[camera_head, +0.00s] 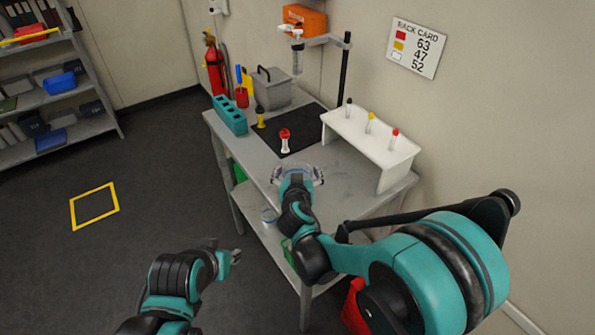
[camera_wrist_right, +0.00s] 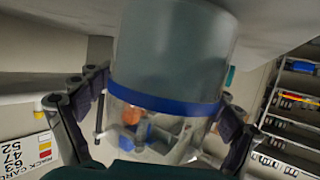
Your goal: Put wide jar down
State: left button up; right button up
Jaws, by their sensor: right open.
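The wide jar (camera_wrist_right: 170,55) is clear with a blue band and grey contents, and it fills the middle of the right wrist view. My right gripper (camera_wrist_right: 150,125) is open, with one finger on each side of the jar. In the head view the right gripper (camera_head: 298,177) is over the near part of the grey table, and only the jar's clear rim (camera_head: 317,173) shows around it. The jar's base is hidden there. My left gripper (camera_head: 233,257) is away from the table, over the floor, with its fingers too small to read.
On the table (camera_head: 345,205) are a black mat (camera_head: 300,138) with a red-capped vial (camera_head: 284,140), a teal rack (camera_head: 229,114), a grey box (camera_head: 271,88) and a white stand (camera_head: 365,143) bearing three capped vials. A clamp stand (camera_head: 345,70) rises behind.

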jog(key=p+v, duration=0.3)
jog(key=v, duration=0.9)
jog(key=s+d+m+g+h, duration=0.1)
jog(key=s+d+g, duration=0.15)
jog(key=d, duration=0.55)
jog(key=s+d+g+h, duration=0.1)
jog(key=s+d+g, duration=0.15)
jog(key=d, duration=0.45)
jog(key=s+d+g+y, duration=0.1)
jog(key=s+d, duration=0.3)
jog(key=s, duration=0.7)
jog(key=shift+s+d+n+g+y, duration=0.2)
jog(key=shift+s+n+g+y, duration=0.2)
jog(key=shift+g, duration=0.1)
jog(key=shift+r, duration=0.15)
